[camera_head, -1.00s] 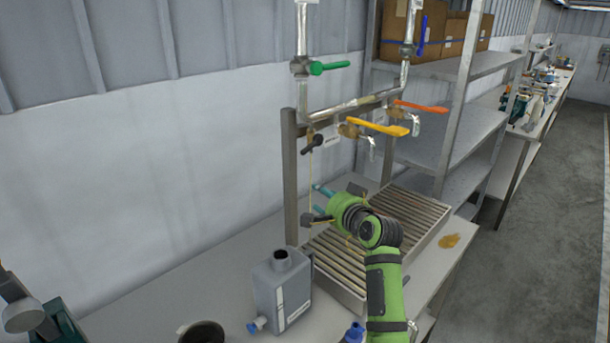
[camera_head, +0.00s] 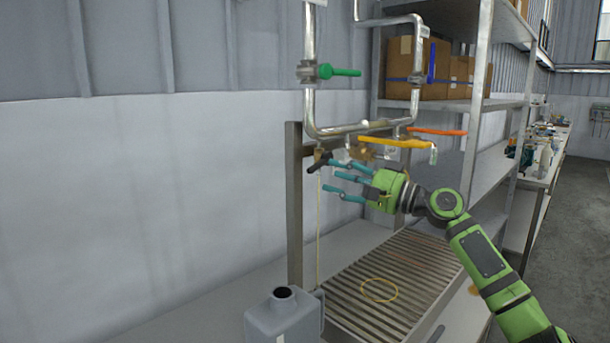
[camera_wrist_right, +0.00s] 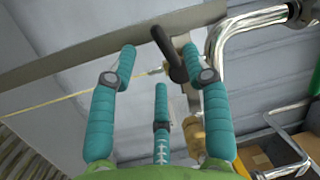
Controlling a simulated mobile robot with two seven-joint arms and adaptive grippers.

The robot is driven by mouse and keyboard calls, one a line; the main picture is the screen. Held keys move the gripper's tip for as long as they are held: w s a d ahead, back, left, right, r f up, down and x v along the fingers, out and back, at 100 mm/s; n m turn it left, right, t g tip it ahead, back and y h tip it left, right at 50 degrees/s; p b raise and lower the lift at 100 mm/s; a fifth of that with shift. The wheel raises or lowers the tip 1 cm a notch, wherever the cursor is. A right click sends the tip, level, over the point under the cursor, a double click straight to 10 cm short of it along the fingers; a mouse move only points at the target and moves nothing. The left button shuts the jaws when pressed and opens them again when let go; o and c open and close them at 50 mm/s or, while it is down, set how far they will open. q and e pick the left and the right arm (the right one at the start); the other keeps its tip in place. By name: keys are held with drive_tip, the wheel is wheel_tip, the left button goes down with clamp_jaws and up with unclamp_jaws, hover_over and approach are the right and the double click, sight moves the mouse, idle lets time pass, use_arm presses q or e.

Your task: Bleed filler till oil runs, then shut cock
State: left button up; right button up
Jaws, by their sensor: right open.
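A small brass cock with a black lever (camera_head: 319,161) sits at the left end of the pipe manifold. A thin yellow line (camera_head: 318,225), looking like a stream of oil, hangs from it towards the bench. In the right wrist view the black lever (camera_wrist_right: 170,54) stands between the tips of two teal fingers, and the yellow line (camera_wrist_right: 75,97) shows there too. My right gripper (camera_head: 332,179) is open just below and right of the lever; I cannot tell whether it touches. A grey can (camera_head: 284,318) with an open mouth stands below. My left gripper is out of view.
A yellow-orange lever (camera_head: 392,142), an orange-red lever (camera_head: 438,131) and a green lever (camera_head: 340,72) are close by on the pipes. A slatted drip tray (camera_head: 345,318) bears a yellow ring (camera_head: 379,290). Metal shelves with boxes (camera_head: 435,65) stand at right.

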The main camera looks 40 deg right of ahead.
sight(319, 168)
drive_tip(key=shift+w+a+r+p, duration=0.2)
drive_tip(key=shift+w+r+p, duration=0.15)
drive_tip(key=shift+r, duration=0.05)
drive_tip(key=p+x, duration=0.2)
drive_tip(key=x, duration=0.2)
drive_tip(key=shift+w+d+f+p, duration=0.1)
drive_tip(key=shift+p, duration=0.3)
drive_tip(key=shift+w+a+f+p, duration=0.15)
drive_tip(key=shift+w+a+p, duration=0.15)
drive_tip(key=shift+w, duration=0.3)
clamp_jaws()
